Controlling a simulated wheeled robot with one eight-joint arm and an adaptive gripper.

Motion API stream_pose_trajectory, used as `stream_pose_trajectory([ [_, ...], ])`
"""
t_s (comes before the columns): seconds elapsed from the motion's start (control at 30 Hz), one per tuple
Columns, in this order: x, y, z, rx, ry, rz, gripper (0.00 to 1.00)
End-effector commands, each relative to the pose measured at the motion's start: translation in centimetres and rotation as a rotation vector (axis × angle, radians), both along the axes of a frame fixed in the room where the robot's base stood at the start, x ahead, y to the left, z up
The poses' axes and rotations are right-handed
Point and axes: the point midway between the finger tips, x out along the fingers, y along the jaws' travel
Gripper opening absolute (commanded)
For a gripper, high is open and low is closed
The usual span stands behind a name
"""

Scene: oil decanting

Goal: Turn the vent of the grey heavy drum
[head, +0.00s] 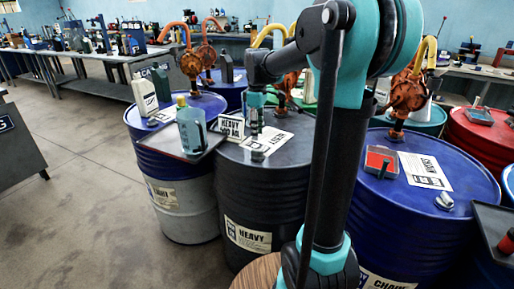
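The grey heavy drum (290,210) stands upright in the middle, with a HEAVY label on its side. A small metallic vent (258,155) shows on the front of its lid, beside white papers. My arm comes down from the top right and hides the right part of the drum. My gripper (256,131) points down just over the vent. It is small in view, so I cannot tell whether its fingers are open or shut, or touch the vent.
A HEAVY sign (231,128) stands on the lid near my gripper. At left, a tray (160,142) holds a blue jug (191,131) by the blue-white drum (185,205). A blue drum (415,225) stands at right. Floor at left is clear.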

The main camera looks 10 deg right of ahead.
Motion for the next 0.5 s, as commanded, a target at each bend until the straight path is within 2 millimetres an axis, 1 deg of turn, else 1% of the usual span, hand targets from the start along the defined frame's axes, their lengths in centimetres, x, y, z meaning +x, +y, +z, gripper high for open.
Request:
stream_pose_trajectory([
  [0.03,0.0,0.0,-1.1,0.000,0.000,0.000,0.34],
  [0.2,0.0,0.0,-4.2,0.000,0.000,0.000,0.34],
  [0.33,0.0,0.0,-6.0,0.000,0.000,0.000,0.34],
  [0.5,0.0,0.0,-7.2,0.000,0.000,0.000,0.34],
])
